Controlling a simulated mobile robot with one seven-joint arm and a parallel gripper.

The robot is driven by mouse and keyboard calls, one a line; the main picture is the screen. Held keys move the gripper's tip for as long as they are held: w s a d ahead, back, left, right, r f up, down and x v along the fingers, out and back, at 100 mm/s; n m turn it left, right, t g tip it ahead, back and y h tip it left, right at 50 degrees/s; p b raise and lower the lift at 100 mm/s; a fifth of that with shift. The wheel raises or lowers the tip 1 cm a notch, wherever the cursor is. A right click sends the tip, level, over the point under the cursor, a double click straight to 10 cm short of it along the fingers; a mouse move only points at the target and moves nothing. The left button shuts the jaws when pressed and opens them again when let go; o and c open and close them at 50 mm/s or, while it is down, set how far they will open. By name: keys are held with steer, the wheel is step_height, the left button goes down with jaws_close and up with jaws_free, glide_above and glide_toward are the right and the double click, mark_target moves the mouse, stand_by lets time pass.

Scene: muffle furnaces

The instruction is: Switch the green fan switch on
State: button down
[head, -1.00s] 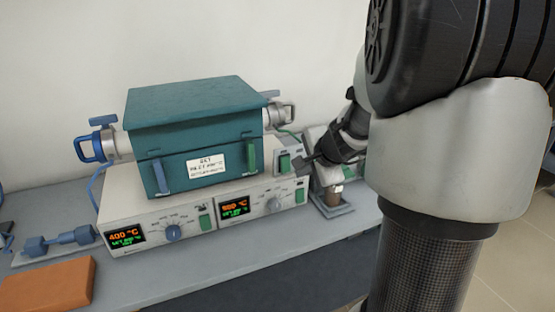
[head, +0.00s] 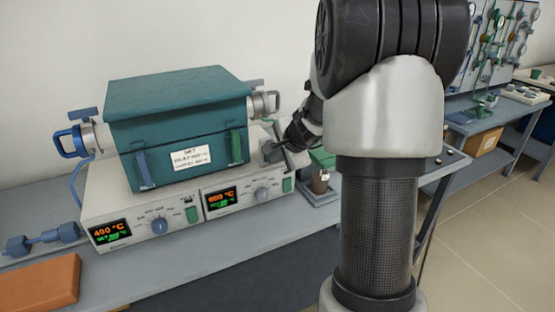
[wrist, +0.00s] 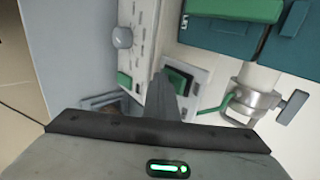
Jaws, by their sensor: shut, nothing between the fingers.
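The green fan switch (wrist: 179,79) shows in the wrist view as a green rocker in a pale frame on the furnace's right side. My gripper (wrist: 161,85) is shut and empty, its fingertips right beside the switch and partly overlapping it. I cannot tell whether they touch. In the head view my gripper (head: 269,150) is at the right end of the furnace and hides the switch. Whether the switch is on cannot be told. Another green switch (wrist: 124,79) sits on the front panel, also in the head view (head: 287,185).
The teal furnace (head: 180,120) stands on a white control base with two displays and knobs. A green hose (wrist: 212,108) and a metal side fitting (wrist: 256,100) are close to my gripper. A green-topped item (head: 322,160) stands right of the base. An orange block (head: 38,282) lies front left.

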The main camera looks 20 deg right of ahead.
steer(key=shift+r+p, duration=0.75)
steer(key=shift+r, duration=0.1)
